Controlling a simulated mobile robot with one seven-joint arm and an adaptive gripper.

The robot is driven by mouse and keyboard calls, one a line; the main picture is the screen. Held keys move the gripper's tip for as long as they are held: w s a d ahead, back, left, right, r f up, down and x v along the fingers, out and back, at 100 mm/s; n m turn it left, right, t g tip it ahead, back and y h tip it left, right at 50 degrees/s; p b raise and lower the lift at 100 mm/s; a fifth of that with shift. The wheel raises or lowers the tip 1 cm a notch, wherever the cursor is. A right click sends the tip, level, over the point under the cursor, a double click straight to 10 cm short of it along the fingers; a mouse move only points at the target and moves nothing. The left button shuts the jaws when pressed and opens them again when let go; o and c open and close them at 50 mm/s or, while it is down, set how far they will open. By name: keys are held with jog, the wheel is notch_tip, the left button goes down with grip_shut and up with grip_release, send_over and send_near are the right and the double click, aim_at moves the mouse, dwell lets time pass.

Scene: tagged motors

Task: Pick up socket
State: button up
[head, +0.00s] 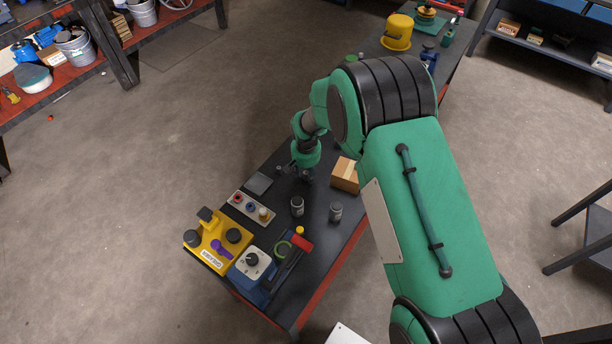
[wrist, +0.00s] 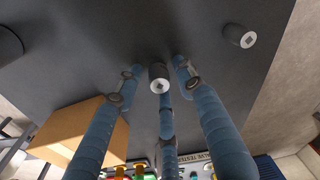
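My gripper (head: 304,174) is low over the dark bench, left of the wooden box, with its fingers pointing down. In the wrist view my gripper (wrist: 158,67) has its blue fingers spread open. A small grey socket (wrist: 159,78) with a square hole in its end lies in the gap between the fingertips. I cannot tell whether any finger touches it. A second grey socket-like cylinder (wrist: 240,36) stands apart to the upper right. In the head view two grey cylinders (head: 297,206) and (head: 336,212) stand on the bench in front of my gripper.
The wooden box (head: 345,174) is close beside my gripper. A connector strip (head: 250,207), a yellow device (head: 218,241), a blue device with a dial (head: 252,262) and a red-headed hammer (head: 299,243) crowd the bench's near end.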

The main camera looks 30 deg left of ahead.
aim_at(306, 173)
grip_shut()
jog(key=shift+r+p, duration=0.4)
jog(key=shift+r, duration=4.65)
